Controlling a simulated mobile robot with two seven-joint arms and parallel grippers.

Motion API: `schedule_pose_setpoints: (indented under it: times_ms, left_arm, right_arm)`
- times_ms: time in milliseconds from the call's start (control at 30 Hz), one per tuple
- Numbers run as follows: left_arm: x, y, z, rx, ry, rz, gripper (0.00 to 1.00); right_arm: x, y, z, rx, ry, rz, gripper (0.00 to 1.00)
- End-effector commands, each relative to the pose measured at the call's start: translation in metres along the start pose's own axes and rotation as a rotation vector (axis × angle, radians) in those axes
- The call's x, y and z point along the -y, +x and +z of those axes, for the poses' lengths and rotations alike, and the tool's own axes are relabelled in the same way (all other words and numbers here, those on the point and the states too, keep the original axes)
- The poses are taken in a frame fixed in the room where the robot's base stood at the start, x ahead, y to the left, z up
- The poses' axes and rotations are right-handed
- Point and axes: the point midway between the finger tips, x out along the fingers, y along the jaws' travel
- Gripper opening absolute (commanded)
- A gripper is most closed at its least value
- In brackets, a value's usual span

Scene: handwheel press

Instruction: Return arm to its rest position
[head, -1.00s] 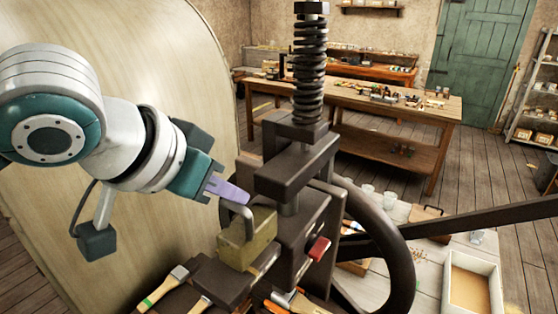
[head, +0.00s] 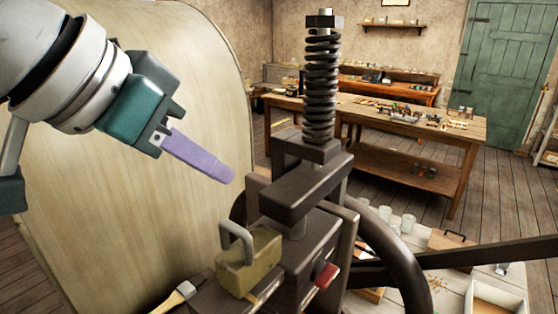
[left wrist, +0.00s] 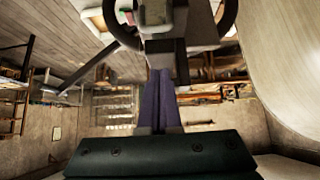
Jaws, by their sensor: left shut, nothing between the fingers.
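My left gripper (head: 232,178) comes in from the upper left in the head view. Its purple fingers are together and hold nothing. It hangs in the air above and to the left of the yellowish block with a grey handle (head: 248,262), clear of it. The block sits on the dark handwheel press (head: 300,190), beside its spring column (head: 321,85). In the left wrist view the shut purple fingers (left wrist: 160,75) point toward the press and wheel. My right gripper is not in view.
A large curved pale wooden panel (head: 190,80) stands behind my left arm. The handwheel (head: 405,265) and a long dark bar (head: 480,252) extend right of the press. A brush (head: 180,294) lies at the lower left. A workbench (head: 400,115) stands farther back.

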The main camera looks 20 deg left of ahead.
Motion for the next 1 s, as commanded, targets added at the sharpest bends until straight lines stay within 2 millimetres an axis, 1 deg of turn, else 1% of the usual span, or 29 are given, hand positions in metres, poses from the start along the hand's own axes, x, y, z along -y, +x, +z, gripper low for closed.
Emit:
schedule_pose_setpoints:
  times_ms: [100, 200, 600, 700, 767, 867, 967, 1000]
  left_arm:
    - [0.0, -0.009, 0.0, -0.001, 0.001, -0.001, 0.0]
    - [0.0, -0.013, 0.0, 0.001, 0.001, -0.002, 0.0]
    - [0.0, -0.013, 0.0, 0.0, 0.001, -0.001, 0.0]
    - [-0.005, -0.013, 0.002, 0.004, 0.004, 0.008, 0.0]
    - [-0.013, -0.013, 0.006, 0.01, 0.011, 0.022, 0.0]
    - [-0.031, -0.014, 0.021, 0.03, 0.017, 0.047, 0.0]
    - [-0.046, -0.018, 0.045, 0.068, 0.001, 0.05, 0.0]
    - [-0.049, -0.022, 0.057, 0.093, -0.012, 0.04, 0.0]
  right_arm:
    - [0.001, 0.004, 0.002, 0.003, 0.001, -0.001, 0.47]
    - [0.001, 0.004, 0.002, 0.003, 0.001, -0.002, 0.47]
    - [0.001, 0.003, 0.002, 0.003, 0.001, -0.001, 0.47]
    - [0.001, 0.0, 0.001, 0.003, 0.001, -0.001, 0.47]
    - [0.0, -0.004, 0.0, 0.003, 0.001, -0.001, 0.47]
    - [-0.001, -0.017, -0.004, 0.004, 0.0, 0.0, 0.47]
    - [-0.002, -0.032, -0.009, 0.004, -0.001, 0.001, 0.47]
    - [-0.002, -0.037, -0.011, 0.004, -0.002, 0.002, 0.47]
